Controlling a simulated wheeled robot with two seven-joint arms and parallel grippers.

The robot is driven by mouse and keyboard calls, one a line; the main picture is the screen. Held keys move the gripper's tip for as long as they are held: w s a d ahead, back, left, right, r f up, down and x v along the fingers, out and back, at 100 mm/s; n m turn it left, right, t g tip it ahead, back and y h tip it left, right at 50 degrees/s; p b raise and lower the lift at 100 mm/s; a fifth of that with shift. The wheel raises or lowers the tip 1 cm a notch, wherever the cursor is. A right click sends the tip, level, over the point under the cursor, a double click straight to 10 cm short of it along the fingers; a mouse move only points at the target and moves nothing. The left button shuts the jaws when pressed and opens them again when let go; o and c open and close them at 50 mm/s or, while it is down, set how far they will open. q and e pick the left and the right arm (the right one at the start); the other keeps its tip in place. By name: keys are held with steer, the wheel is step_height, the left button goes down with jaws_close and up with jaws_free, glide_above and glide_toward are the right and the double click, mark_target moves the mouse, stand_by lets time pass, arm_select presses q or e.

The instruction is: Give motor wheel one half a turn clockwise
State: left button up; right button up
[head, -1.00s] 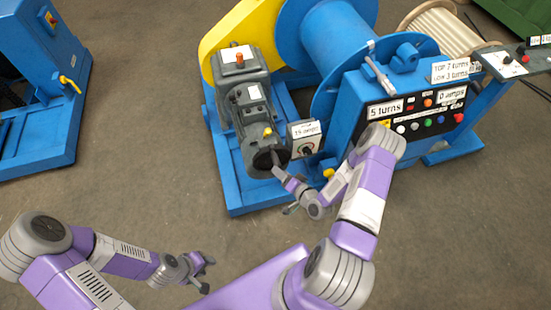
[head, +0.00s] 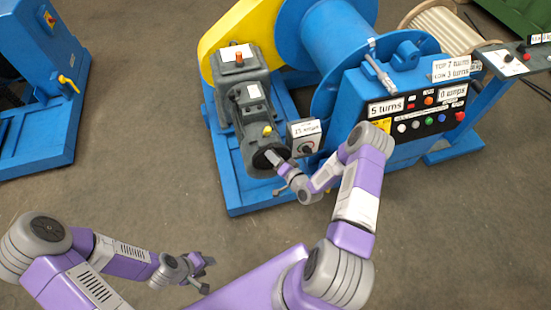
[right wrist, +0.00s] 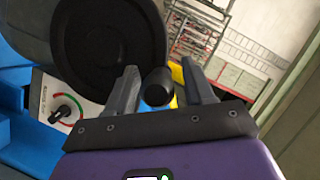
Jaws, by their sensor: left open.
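The motor wheel (head: 262,160) is a dark round disc on the near end of the grey motor (head: 245,105). In the right wrist view the black wheel (right wrist: 100,45) fills the upper left, and its black knob (right wrist: 157,86) lies between my right fingers. My right gripper (head: 277,172) is at the wheel's lower right. In its wrist view (right wrist: 161,85) the fingers are open, with gaps on both sides of the knob. My left gripper (head: 206,274) is open and empty above the floor, well away from the wheel.
A small panel with a dial (head: 305,143) stands close right of the wheel. A blue drum (head: 325,30) and yellow guard (head: 225,30) are behind. The floor (head: 150,190) left of the motor is clear.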

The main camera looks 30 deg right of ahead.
jaws_close()
